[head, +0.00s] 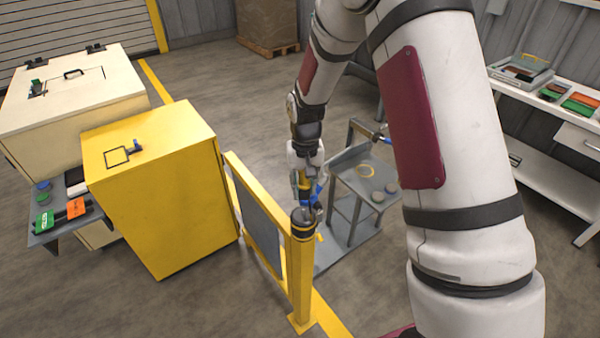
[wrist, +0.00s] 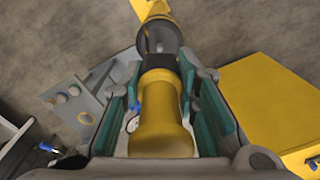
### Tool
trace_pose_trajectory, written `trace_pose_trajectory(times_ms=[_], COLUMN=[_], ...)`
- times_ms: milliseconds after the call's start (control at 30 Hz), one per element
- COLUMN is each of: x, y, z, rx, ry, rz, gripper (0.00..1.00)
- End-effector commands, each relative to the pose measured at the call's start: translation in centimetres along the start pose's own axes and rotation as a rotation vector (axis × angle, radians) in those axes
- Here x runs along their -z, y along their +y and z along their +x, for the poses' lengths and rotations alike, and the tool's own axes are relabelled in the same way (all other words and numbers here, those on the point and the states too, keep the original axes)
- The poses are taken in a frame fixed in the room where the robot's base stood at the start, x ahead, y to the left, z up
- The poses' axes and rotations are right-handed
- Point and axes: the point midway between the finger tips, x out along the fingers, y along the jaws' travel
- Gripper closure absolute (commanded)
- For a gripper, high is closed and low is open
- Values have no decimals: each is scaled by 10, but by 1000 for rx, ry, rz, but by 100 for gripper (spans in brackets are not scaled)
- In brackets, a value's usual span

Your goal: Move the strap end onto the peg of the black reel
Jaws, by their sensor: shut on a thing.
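My gripper (wrist: 160,105) is shut on a yellow cylindrical piece (wrist: 160,125) with a flared end. In the head view my gripper (head: 305,190) hangs just above the top of a yellow post. I cannot tell for sure whether this piece is the strap end; no strap is clearly seen. The black reel (head: 303,219) appears as a dark round part on the post top. In the wrist view a dark round part (wrist: 160,38) lies just beyond the held piece. I cannot tell if they touch, and no peg can be made out.
The yellow post (head: 301,275) ends a yellow-framed barrier (head: 258,222). A yellow cabinet (head: 165,190) stands left of it. A grey stand (head: 362,180) with a yellow ring and small discs stands close on the right. A white workbench (head: 550,150) is farther right. Open floor lies behind.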

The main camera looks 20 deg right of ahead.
Motion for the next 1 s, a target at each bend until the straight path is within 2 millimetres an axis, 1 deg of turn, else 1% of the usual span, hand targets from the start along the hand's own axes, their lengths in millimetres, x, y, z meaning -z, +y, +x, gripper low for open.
trace_pose_trajectory(times_ms=[67,167,1000], x=[-1,0,0], y=[0,0,0], z=[0,5,63], rx=[1,0,1], ry=[-1,-2,-1], rz=[2,2,1], gripper=[100,100,100])
